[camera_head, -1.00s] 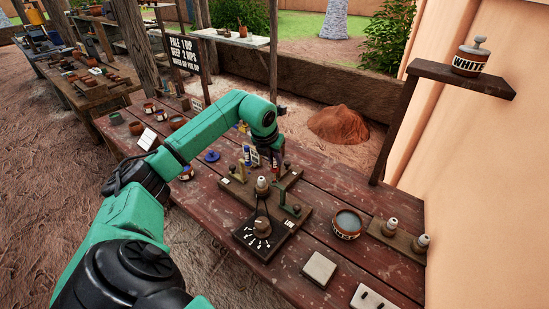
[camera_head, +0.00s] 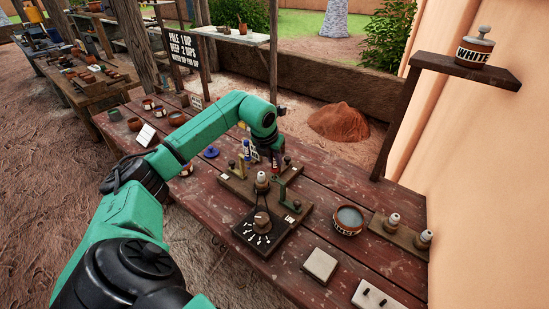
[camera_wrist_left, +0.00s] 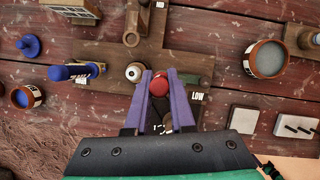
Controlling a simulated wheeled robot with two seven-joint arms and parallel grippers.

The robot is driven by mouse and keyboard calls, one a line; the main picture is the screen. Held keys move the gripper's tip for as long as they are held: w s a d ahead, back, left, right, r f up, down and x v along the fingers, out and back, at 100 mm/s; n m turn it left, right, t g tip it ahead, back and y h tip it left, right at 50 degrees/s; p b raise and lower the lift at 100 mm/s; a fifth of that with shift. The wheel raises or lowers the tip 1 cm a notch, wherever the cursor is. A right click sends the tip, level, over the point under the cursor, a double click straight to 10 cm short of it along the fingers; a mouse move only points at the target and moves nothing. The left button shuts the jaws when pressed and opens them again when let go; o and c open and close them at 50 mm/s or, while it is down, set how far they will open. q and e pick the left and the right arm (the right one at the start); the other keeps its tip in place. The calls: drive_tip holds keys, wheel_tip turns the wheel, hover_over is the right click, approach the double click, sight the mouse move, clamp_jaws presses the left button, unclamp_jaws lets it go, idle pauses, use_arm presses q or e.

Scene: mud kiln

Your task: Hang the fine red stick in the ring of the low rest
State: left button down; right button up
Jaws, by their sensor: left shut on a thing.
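My left gripper (camera_wrist_left: 159,100) is shut on the fine red stick (camera_wrist_left: 159,86), whose round red end shows between its purple fingers in the left wrist view. In the head view the gripper (camera_head: 275,155) is small and partly hidden, above the far part of the rest board. The low rest (camera_head: 283,190) has a green post on the right of the board; its label LOW (camera_wrist_left: 197,95) shows just right of the fingers in the wrist view. I cannot make out its ring or whether the stick touches it. My right gripper is not in view.
A blue stick (camera_wrist_left: 75,71) is left of the fingers. A bowl of grey liquid (camera_head: 348,218) and a pale tile (camera_head: 319,263) are to the right. Bare planks lie between them.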

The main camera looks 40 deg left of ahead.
use_arm(q)
drive_tip(key=shift+f, duration=0.1)
drive_tip(key=shift+f+b, duration=0.5)
drive_tip(key=shift+f, duration=0.15)
drive_tip(key=shift+f+b, duration=0.3)
drive_tip(key=shift+f, duration=0.1)
idle(0.4)
drive_tip(key=shift+f+b, duration=0.35)
drive_tip(key=shift+f, duration=0.05)
drive_tip(key=c, duration=0.7)
unclamp_jaws()
